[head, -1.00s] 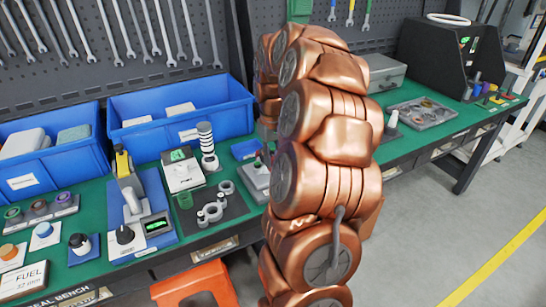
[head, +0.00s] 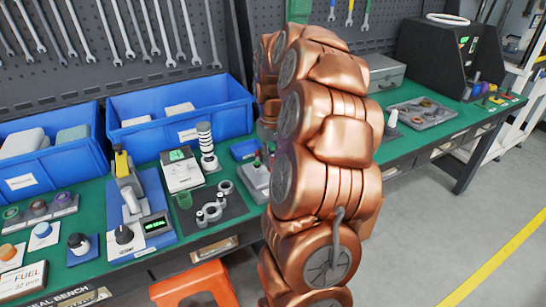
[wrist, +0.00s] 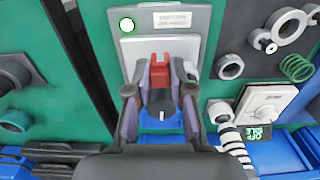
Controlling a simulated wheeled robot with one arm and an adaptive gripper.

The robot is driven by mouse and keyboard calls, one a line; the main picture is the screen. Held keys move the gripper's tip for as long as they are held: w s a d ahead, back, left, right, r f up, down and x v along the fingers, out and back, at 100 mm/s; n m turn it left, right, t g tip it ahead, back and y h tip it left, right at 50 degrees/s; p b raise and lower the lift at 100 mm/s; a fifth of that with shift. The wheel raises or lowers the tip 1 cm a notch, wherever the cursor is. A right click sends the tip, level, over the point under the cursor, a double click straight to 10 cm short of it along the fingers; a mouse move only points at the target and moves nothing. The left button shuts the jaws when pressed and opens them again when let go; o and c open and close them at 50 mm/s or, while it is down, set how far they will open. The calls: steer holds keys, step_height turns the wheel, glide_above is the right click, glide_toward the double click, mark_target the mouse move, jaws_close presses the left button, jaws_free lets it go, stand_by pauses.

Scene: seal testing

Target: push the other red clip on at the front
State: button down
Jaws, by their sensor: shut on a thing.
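In the wrist view, my gripper (wrist: 160,78) has its two purple-padded fingers closed around a red clip (wrist: 161,62). The clip is at the front of a light grey fixture (wrist: 196,35) with a lit green lamp. A dark round part with a white mark (wrist: 160,108) shows between the fingers, just below the clip. Whether the clip is fully seated cannot be told. In the head view, the grey fixture (head: 254,180) is partly hidden by my arm, and the gripper is hidden behind it.
A dark mat with grey rings (head: 214,208), a white box with a green display (head: 182,172) and a black-and-white striped cylinder (head: 207,147) stand left of the fixture. Blue bins (head: 183,113) stand behind. An orange stool (head: 193,285) is in front of the bench.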

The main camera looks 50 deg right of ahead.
steer(key=shift+f+b, duration=0.8)
steer(key=shift+f, duration=0.8)
stand_by(0.8)
steer(key=c, duration=0.9)
jaws_free()
steer(key=shift+c, duration=0.2)
steer(key=shift+r, duration=0.2)
steer(key=shift+r+p, duration=0.9)
steer(key=shift+r, duration=2.45)
